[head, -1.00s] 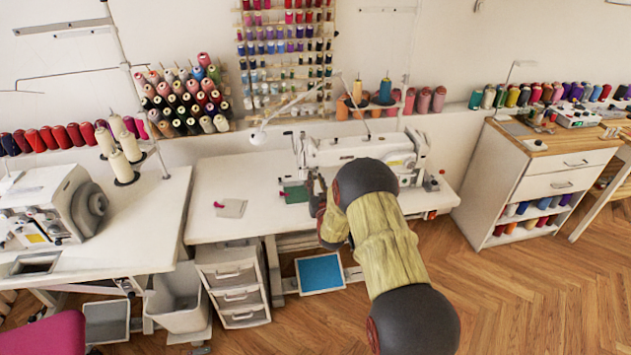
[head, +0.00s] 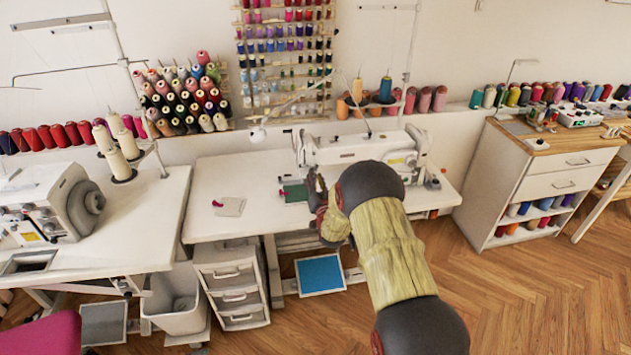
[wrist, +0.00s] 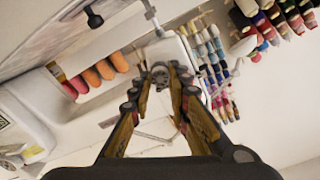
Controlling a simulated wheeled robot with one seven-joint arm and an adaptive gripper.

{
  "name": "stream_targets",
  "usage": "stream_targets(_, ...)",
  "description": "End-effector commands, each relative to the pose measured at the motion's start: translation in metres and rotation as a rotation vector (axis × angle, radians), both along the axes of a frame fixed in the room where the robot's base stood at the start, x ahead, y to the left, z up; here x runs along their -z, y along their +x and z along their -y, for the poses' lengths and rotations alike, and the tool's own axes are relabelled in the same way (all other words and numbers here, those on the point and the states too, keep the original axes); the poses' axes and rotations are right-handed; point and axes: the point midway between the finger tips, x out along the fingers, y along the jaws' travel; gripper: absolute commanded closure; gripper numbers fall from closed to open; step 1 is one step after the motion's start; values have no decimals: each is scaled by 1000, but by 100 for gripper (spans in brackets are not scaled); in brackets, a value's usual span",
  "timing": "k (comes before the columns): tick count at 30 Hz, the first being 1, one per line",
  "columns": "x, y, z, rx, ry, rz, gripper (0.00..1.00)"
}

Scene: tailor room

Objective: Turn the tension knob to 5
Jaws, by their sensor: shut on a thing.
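A white sewing machine (head: 365,150) stands on the white sewing table (head: 225,175) in the head view. My gripper (head: 314,178) is at the left end of the machine, mostly hidden behind my own arm. In the wrist view my gripper (wrist: 160,72) has its two fingertips close together around a small round grey knob (wrist: 160,74) on the machine's white head (wrist: 172,52). The fingers are shut on this knob. Its numbers and pointer are too small to read. The machine's long body (wrist: 32,115) shows at the left of the wrist view.
A grey cloth piece with a pink item (head: 229,206) lies on the table left of the machine. A thin lamp arm and thread stand rise behind it. A thread rack (head: 285,60) hangs on the wall. The table's left part is mostly clear.

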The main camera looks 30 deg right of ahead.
Motion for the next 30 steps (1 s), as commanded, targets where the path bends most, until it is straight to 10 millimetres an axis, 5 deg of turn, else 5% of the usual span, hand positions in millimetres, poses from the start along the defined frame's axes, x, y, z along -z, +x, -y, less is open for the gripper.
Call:
stream_targets(5, -1, 0, 0, 0, -2, 0, 100)
stream_targets(6, -1, 0, 0, 0, -2, 0, 80)
stream_targets(15, -1, 0, 0, 0, -3, -1, 64)
stream_targets(25, 0, -2, -1, 0, -3, -1, 64)
stream_targets(30, 0, -21, -6, 0, -3, -2, 64)
